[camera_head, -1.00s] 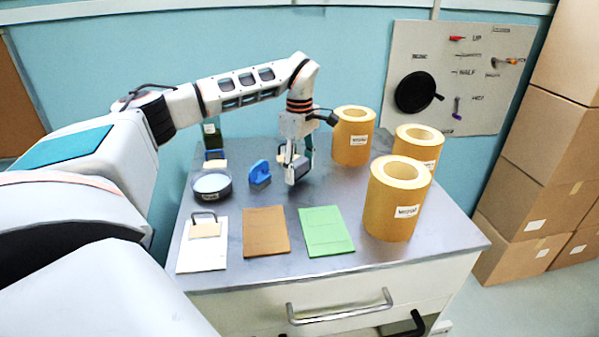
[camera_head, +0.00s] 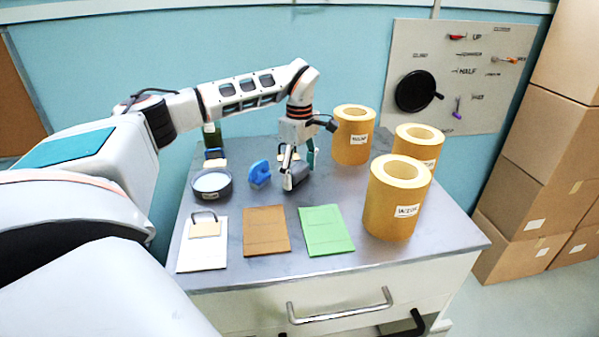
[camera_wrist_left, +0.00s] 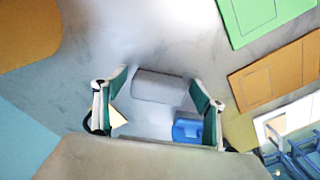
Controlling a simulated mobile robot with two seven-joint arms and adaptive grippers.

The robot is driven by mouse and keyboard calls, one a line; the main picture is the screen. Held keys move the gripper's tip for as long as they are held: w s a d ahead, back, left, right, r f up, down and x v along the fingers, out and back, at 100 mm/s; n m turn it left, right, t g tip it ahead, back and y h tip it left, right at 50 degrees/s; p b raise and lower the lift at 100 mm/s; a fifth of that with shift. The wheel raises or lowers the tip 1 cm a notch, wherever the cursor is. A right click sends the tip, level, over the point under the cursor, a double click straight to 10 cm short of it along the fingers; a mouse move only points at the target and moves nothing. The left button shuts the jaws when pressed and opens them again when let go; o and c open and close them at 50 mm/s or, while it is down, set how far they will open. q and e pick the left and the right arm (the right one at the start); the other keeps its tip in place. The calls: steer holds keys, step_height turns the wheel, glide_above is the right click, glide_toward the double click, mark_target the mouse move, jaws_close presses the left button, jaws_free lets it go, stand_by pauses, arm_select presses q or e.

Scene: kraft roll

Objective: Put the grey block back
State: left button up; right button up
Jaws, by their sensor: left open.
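The grey block (camera_head: 297,178) lies on the grey tabletop behind the gap between the brown and green sheets. My left gripper (camera_head: 300,174) is over it, pointing down with its fingers apart. In the left wrist view the grey block (camera_wrist_left: 158,86) lies between the fingertips of my open left gripper (camera_wrist_left: 160,80), with a gap visible on the left side; contact on the right cannot be told. In the head view the fingers partly hide the block. My right gripper is not in view.
A blue tool (camera_head: 261,174) and a dark round dish (camera_head: 212,186) stand left of the gripper. White (camera_head: 202,255), brown (camera_head: 265,232) and green (camera_head: 325,231) sheets lie in front. Three kraft rolls, one nearest the front (camera_head: 395,205), stand right. A pegboard (camera_head: 470,50) hangs behind.

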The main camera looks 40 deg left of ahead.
mark_target(299, 167)
arm_select(q)
step_height(299, 167, up, 12)
stand_by(0.5)
stand_by(0.5)
